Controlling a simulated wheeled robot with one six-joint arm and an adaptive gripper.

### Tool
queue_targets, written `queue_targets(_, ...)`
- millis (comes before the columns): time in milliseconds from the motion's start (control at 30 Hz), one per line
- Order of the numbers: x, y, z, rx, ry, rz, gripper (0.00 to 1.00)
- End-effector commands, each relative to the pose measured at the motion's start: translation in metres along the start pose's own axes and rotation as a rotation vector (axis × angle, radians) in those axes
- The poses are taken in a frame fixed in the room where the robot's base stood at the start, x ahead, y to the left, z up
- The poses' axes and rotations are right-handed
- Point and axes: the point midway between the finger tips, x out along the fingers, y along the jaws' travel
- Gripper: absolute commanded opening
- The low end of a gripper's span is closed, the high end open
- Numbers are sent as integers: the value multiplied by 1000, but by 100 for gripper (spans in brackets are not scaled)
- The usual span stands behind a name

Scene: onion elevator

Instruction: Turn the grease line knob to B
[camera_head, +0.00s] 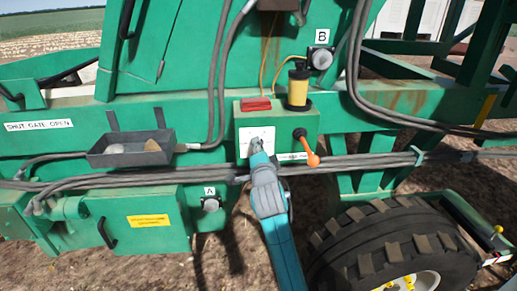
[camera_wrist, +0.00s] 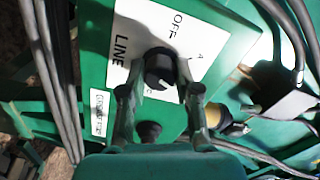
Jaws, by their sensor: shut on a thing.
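The grease line knob (camera_wrist: 160,68) is a round black knob with a white pointer line, on a white plate (camera_wrist: 128,20) that reads "OFF", "LINE" and "A" in the wrist view. The pointer line is toward the lower right of that picture, and no B mark can be read there. My gripper (camera_wrist: 160,95) is at the knob, one finger on each side, and is shut on it. In the camera on my body, my gripper (camera_head: 256,142) is in front of the white plate (camera_head: 246,140) on the green box, and hides the knob.
An orange-handled lever (camera_head: 311,156) is just right of my gripper. A yellow canister (camera_head: 298,88) and a red block (camera_head: 255,104) sit on the box top. Hoses (camera_head: 110,180) run below. A grey tray (camera_head: 130,158) is left. Fittings labelled A (camera_head: 210,204) and B (camera_head: 321,59) stand apart.

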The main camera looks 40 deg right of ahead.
Motion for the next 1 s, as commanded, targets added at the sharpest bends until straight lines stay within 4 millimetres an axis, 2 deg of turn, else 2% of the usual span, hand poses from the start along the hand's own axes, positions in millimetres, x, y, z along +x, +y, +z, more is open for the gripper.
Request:
queue_targets(300,0,0,-1,94,1,0,0)
queue_targets(767,0,0,-1,106,1,0,0)
queue_targets(800,0,0,-1,106,1,1,37)
queue_targets(900,0,0,-1,106,1,1,57)
queue_targets(1000,0,0,0,106,1,1,57)
